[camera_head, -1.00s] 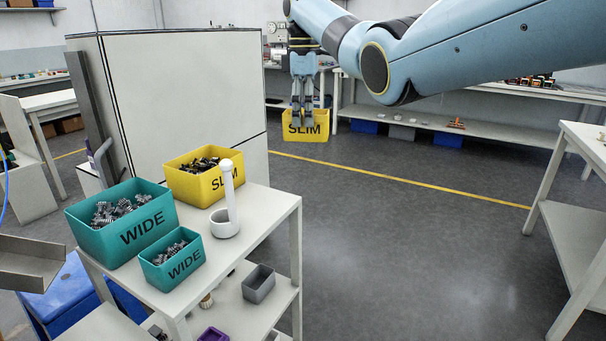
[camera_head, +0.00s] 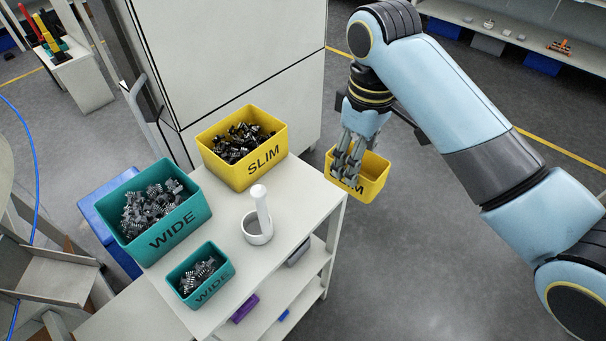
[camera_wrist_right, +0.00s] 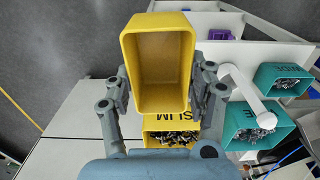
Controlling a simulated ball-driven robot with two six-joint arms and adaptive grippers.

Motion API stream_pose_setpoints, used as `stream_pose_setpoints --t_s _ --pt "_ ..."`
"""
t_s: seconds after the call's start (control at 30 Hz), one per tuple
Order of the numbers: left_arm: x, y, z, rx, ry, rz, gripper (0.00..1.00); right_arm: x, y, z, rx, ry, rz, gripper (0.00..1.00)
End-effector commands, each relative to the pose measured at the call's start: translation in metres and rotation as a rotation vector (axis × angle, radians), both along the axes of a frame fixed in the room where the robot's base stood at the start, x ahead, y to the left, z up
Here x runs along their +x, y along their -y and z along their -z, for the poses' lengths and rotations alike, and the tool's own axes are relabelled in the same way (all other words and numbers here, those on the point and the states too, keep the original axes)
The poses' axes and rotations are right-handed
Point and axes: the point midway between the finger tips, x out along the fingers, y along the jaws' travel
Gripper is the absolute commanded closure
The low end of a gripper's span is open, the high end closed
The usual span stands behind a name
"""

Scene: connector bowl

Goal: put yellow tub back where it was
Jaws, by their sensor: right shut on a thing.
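My right gripper (camera_head: 347,165) is shut on a small yellow tub (camera_head: 372,178) marked SLIM, just past the right edge of the cart top. In the right wrist view the tub (camera_wrist_right: 160,68) looks empty, with the gripper's fingers (camera_wrist_right: 160,90) on either side of it. A larger yellow SLIM tub (camera_head: 262,158), filled with dark connectors, stands at the back of the cart top. It also shows in the right wrist view (camera_wrist_right: 157,125), partly hidden behind the held tub. My left gripper is not in view.
The top's back right part is bare. A tall grey cabinet (camera_head: 250,60) stands behind.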

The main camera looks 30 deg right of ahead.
Motion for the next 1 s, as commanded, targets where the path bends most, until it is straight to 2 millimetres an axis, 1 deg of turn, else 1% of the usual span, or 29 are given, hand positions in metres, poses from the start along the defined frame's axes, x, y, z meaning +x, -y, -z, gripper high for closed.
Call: stream_pose_setpoints --t_s 0.03,0.07,0.17,0.27,0.4,0.5,0.6,0.77,1.0 --pt "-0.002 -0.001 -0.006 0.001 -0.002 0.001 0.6 -0.007 -0.004 -0.004 0.002 0.002 0.011 0.78" --pt "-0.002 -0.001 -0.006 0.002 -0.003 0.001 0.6 -0.008 -0.006 -0.003 0.0 0.001 0.017 0.78" --pt "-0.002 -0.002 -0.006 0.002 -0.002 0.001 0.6 0.0 -0.013 0.004 0.002 0.0 0.025 0.78" --pt "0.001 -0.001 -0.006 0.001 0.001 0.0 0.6 0.021 -0.023 0.019 0.002 0.0 0.023 0.78" --pt "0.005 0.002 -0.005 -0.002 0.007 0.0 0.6 0.053 -0.038 0.04 0.002 0.0 0.021 0.78" --pt "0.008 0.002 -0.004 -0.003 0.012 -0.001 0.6 0.073 -0.047 0.053 0.001 0.0 0.02 0.78" --pt "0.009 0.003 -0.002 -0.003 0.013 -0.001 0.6 0.086 -0.052 0.063 -0.001 0.0 0.021 0.78" --pt "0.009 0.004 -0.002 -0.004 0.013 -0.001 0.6 0.093 -0.055 0.07 -0.002 0.0 0.02 0.78" --pt "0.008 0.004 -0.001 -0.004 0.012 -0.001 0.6 0.093 -0.055 0.103 -0.002 -0.001 0.02 0.78"
